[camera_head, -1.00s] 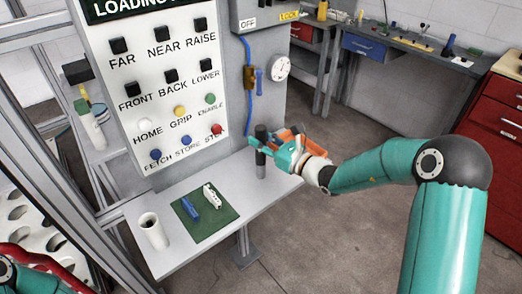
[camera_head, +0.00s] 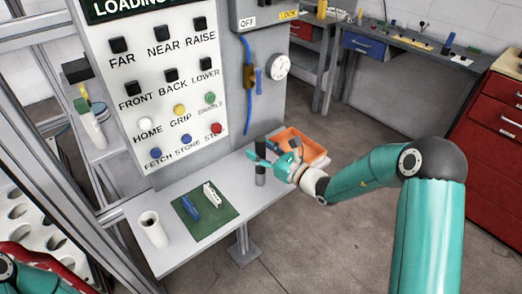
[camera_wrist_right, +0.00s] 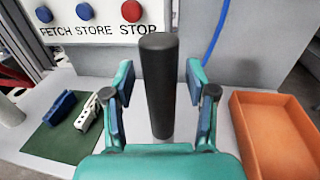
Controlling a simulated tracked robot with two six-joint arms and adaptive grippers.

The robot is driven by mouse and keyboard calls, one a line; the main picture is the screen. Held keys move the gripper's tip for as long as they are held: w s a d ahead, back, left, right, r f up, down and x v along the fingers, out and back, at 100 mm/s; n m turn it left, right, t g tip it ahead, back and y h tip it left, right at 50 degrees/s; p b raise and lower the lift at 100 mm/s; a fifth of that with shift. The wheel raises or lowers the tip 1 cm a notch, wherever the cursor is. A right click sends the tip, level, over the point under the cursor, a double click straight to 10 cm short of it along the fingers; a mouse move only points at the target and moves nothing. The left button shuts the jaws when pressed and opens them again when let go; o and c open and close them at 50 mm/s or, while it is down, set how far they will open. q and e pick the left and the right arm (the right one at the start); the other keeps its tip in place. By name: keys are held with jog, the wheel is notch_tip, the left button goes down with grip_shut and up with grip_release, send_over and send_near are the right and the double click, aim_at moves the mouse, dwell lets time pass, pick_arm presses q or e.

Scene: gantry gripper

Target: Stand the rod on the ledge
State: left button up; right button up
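The dark rod (camera_head: 260,176) stands upright near the right end of the grey ledge (camera_head: 185,250). Its base appears to rest on the surface. In the wrist view the rod (camera_wrist_right: 157,80) rises between the two fingers of my right gripper (camera_wrist_right: 160,95). A gap shows on each side of it, so the gripper is open around the rod without visible contact. In the head view my right gripper (camera_head: 264,158) reaches in from the right at the rod's middle. My left gripper is out of view; only part of that arm shows at the lower left.
An orange tray (camera_wrist_right: 275,135) lies just right of the rod. A green mat (camera_head: 222,214) with a blue and a white piece lies to the left, beside a white cup (camera_head: 153,232). The button panel (camera_head: 165,100) rises behind the ledge.

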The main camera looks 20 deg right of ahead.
jog(key=shift+r, duration=0.15)
jog(key=shift+s+d, duration=0.15)
jog(key=shift+s, duration=0.1)
jog(key=b+v, duration=0.3)
jog(key=v, duration=0.8)
jog(key=s+a+f+n+g+y, duration=0.1)
jog(key=s+a+f+n+g, duration=0.4)
jog(key=s+a+f+g, duration=0.4)
jog(key=s+a+f+n+g, duration=0.4)
jog(key=s+f+n, duration=0.25)
jog(key=f, duration=0.35)
jog(key=s+f+n+g+h, duration=0.2)
jog(key=s+f+n+h, duration=0.3)
jog(key=f+n, duration=0.8)
jog(key=s+n, duration=0.3)
jog(key=shift+a+f+n+h, duration=0.2)
jog(key=shift+a+n+h, duration=0.15)
jog(key=shift+a+h, duration=0.05)
